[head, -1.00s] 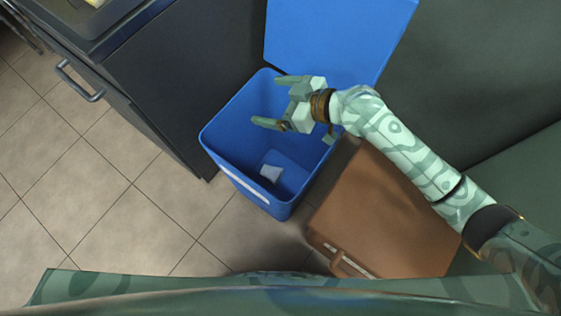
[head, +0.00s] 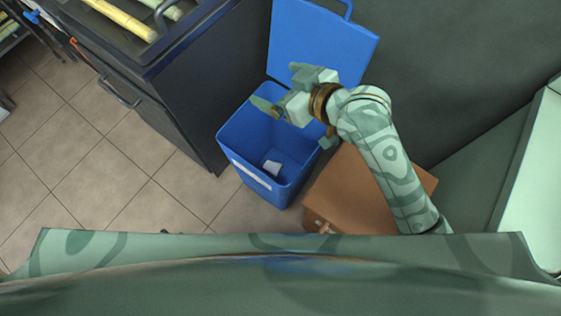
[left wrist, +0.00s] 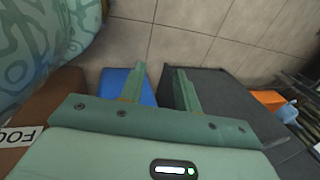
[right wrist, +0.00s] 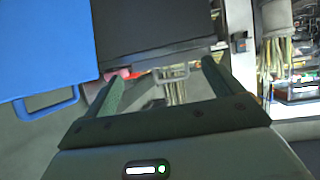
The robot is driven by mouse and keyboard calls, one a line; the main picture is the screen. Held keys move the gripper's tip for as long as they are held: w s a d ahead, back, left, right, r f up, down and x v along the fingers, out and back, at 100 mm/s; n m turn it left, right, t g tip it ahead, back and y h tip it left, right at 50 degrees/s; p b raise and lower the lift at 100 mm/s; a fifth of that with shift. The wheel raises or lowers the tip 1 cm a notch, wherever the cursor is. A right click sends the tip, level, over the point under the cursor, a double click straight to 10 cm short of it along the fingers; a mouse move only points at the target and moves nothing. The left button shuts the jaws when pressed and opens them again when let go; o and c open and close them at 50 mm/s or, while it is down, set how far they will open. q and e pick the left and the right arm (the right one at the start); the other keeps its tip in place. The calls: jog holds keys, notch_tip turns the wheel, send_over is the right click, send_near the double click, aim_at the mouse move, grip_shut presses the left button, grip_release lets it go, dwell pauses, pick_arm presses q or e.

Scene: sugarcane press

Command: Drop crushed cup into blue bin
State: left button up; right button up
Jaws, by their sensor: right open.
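The blue bin (head: 232,140) stands on the tiled floor with its lid (head: 318,45) open and tilted back. A small white crumpled thing, seemingly the crushed cup (head: 272,167), lies inside at the bottom. My right gripper (head: 280,87) is open and empty above the bin's back part, in front of the lid. In the right wrist view its fingers (right wrist: 162,68) are wide apart, with the blue lid (right wrist: 45,50) at left. My left gripper (left wrist: 162,70) shows only in its wrist view, fingers apart with nothing between them. Part of the blue bin (left wrist: 115,80) lies beyond.
A brown box (head: 365,190) stands right of the bin. A dark cabinet (head: 190,90) with a handle stands left, with yellowish stalks (head: 120,17) on top. A dark wall is behind the bin. Tiled floor (head: 130,180) is clear at front left.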

pick_arm(q)
jog(key=shift+w+r+p, duration=0.2)
jog(key=shift+r+p, duration=0.3)
jog(key=shift+r, duration=0.3)
jog(key=shift+w+r+p, duration=0.2)
jog(key=shift+r+p, duration=0.25)
jog(key=shift+r, duration=0.3)
pick_arm(e)
jog(key=shift+m+t+h, duration=0.4)
jog(key=shift+m+h, duration=0.1)
jog(key=shift+m, duration=0.1)
jog(key=shift+s+d+r, duration=0.35)
jog(key=shift+d+r, duration=0.15)
jog(key=shift+r, duration=0.35)
jog(key=shift+s+d+r, duration=0.3)
jog(key=shift+d+r, duration=0.2)
jog(key=shift+r, duration=0.3)
